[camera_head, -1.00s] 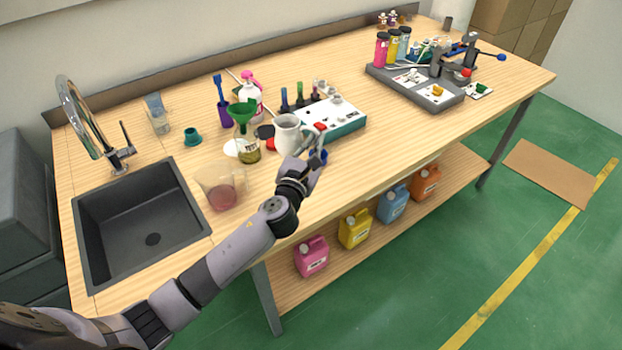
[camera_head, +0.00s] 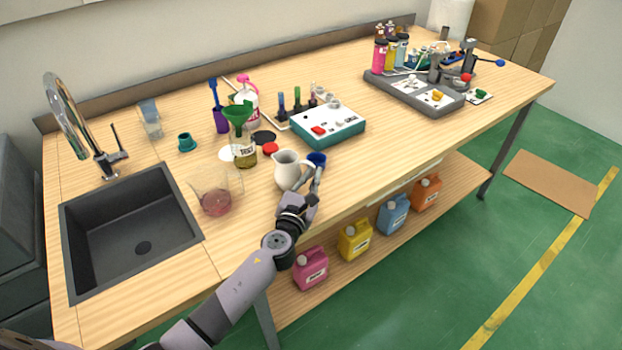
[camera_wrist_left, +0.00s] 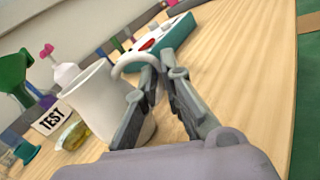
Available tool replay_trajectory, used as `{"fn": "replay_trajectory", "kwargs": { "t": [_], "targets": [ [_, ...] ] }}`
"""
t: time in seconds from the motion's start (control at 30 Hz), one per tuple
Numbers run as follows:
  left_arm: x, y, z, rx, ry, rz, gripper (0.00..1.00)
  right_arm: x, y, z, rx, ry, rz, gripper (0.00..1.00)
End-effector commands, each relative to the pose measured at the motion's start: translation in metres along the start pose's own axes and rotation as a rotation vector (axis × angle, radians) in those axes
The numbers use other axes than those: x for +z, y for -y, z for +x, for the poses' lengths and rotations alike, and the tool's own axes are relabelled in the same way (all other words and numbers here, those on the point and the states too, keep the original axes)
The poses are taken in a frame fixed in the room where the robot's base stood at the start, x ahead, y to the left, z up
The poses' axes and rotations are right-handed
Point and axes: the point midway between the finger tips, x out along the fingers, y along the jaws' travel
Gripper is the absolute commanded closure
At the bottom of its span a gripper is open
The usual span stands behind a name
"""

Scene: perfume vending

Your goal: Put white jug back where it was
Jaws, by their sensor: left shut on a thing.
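The white jug (camera_head: 287,172) is upright near the front edge of the table, behind and left of my left gripper. My left gripper (camera_head: 316,180) is shut on the jug's handle, on the jug's right side. In the left wrist view the jug's body (camera_wrist_left: 92,102) fills the left middle, and the fingers (camera_wrist_left: 158,88) close at its looped handle. I cannot tell whether the jug's base touches the table. My right gripper is not in view.
A glass beaker with pink liquid (camera_head: 215,201) stands left of the jug. The TEST bottle with green funnel (camera_head: 243,152) and red cap (camera_head: 270,148) are behind it. A small blue cup (camera_head: 318,158) and teal-sided device (camera_head: 335,134) are close on the right.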

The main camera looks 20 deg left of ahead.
Motion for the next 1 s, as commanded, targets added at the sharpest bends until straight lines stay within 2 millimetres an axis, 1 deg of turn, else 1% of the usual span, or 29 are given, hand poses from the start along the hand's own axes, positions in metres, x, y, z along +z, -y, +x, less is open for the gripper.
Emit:
{"fn": "replay_trajectory", "kwargs": {
  "t": [0.13,0.17,0.43,0.7,0.8,0.87,0.97,1.0],
  "targets": [
    [-0.003,0.001,0.0,0.0,0.002,0.002,1.0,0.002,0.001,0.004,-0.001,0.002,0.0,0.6],
    [-0.003,0.001,0.0,0.0,0.0,0.001,0.91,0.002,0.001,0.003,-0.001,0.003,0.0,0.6],
    [-0.003,0.001,0.0,0.0,0.0,0.0,0.73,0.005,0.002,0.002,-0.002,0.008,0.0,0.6],
    [-0.002,0.001,0.0,0.0,0.0,0.0,0.72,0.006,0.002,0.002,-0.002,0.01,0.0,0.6],
    [0.002,-0.001,0.0,0.0,0.001,0.0,0.72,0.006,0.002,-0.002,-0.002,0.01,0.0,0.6],
    [0.0,0.0,-0.006,-0.001,-0.001,0.001,0.72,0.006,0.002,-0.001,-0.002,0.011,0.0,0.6],
    [-0.001,0.001,-0.024,-0.003,-0.001,0.001,0.72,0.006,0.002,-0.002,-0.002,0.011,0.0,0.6],
    [0.0,0.001,-0.032,-0.003,-0.001,0.0,0.72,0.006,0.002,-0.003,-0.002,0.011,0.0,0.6]
  ]
}}
